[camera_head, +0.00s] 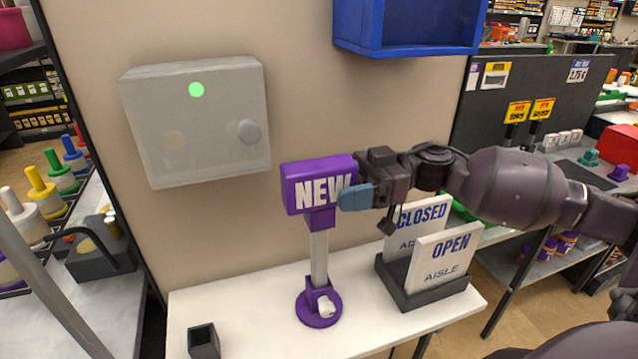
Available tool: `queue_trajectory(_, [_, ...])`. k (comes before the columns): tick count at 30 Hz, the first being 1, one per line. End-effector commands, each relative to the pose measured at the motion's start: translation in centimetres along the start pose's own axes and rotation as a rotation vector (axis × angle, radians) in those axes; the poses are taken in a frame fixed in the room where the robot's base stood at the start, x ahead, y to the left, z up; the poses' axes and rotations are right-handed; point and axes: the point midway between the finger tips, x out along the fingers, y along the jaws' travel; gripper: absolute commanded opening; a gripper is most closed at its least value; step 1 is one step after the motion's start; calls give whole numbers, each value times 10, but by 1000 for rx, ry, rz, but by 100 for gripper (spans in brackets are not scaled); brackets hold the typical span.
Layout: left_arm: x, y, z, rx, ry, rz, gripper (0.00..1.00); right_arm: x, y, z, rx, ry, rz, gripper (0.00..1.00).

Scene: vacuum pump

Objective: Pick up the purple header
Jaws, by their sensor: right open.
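The purple header (300,190) is a block with white "NEW" lettering. It sits on top of a grey post (319,258) that rises from a round purple base (318,309) on the white table. My right gripper (354,184) is at the header's right end, with its arm coming in from the right. One blue-grey fingertip overlaps the front of the header near the "W". The other fingertip is hidden, and I cannot tell whether the fingers touch the header. The jaws are open. My left gripper is not in view.
A dark holder (420,296) with "CLOSED" (424,213) and "OPEN" (442,257) signs stands right of the post, below my right arm. A small black square cup (204,341) is at the front left. A grey box (195,125) with a green light is on the wall. A blue bin (365,30) hangs above.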

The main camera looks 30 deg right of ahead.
Motion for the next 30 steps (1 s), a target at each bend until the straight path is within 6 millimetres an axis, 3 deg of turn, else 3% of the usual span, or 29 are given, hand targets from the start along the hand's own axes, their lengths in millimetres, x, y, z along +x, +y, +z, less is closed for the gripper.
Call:
queue_trajectory(4, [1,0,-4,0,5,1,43,11,0,0,0,0,-1,74])
queue_trajectory(12, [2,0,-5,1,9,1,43,13,0,0,0,0,0,74])
queue_trajectory(23, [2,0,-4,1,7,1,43,13,0,0,0,-1,0,21])
queue_trajectory(30, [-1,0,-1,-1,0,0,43,12,0,-1,0,-1,0,21])
